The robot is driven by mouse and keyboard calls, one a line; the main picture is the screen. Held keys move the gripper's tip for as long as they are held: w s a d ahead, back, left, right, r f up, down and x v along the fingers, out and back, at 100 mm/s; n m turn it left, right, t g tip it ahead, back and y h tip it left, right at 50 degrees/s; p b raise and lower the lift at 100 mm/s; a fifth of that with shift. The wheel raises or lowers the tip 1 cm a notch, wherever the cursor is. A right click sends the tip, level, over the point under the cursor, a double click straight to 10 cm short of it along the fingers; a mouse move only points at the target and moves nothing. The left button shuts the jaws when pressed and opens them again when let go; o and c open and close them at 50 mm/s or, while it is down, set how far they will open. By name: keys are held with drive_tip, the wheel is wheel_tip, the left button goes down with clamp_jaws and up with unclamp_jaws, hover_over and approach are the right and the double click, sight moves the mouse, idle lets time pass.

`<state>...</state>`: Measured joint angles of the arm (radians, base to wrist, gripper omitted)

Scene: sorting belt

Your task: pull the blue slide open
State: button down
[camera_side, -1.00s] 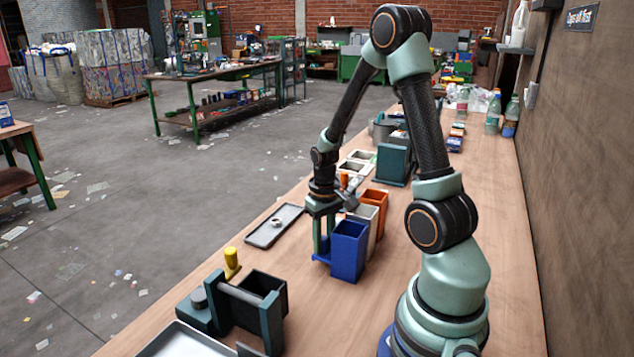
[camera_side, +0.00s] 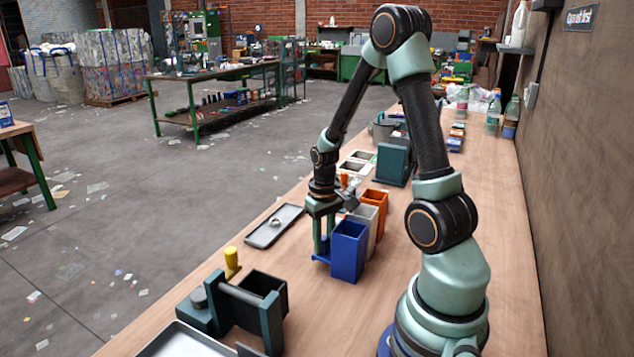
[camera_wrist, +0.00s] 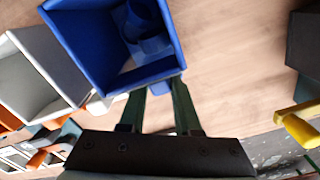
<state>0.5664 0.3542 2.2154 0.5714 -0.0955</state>
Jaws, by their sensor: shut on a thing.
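The blue slide looks like an open-topped blue bin (camera_side: 348,252), with a low blue part jutting out at its left side. It also shows in the wrist view (camera_wrist: 72,40), where I look into its open top. My gripper (camera_side: 323,248) points down at the left side of the bin. Its two green fingers are shut on the low blue part of the slide, low over the bench. In the wrist view the fingers (camera_wrist: 160,105) reach to the bin's near edge. The exact hold is partly hidden.
A grey bin (camera_side: 366,217) and an orange bin (camera_side: 375,199) stand just behind the blue one. A grey tray (camera_side: 262,238) lies to the left. A dark green fixture with a yellow knob (camera_side: 232,258) stands in front, at the lower left. Bare bench lies between them.

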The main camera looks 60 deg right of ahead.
drive_tip(key=shift+w, duration=3.3)
drive_tip(key=c, duration=0.6)
unclamp_jaws()
drive_tip(key=shift+s, duration=0.1)
wheel_tip(320, 180, up, 12)
drive_tip(key=shift+r, duration=0.1)
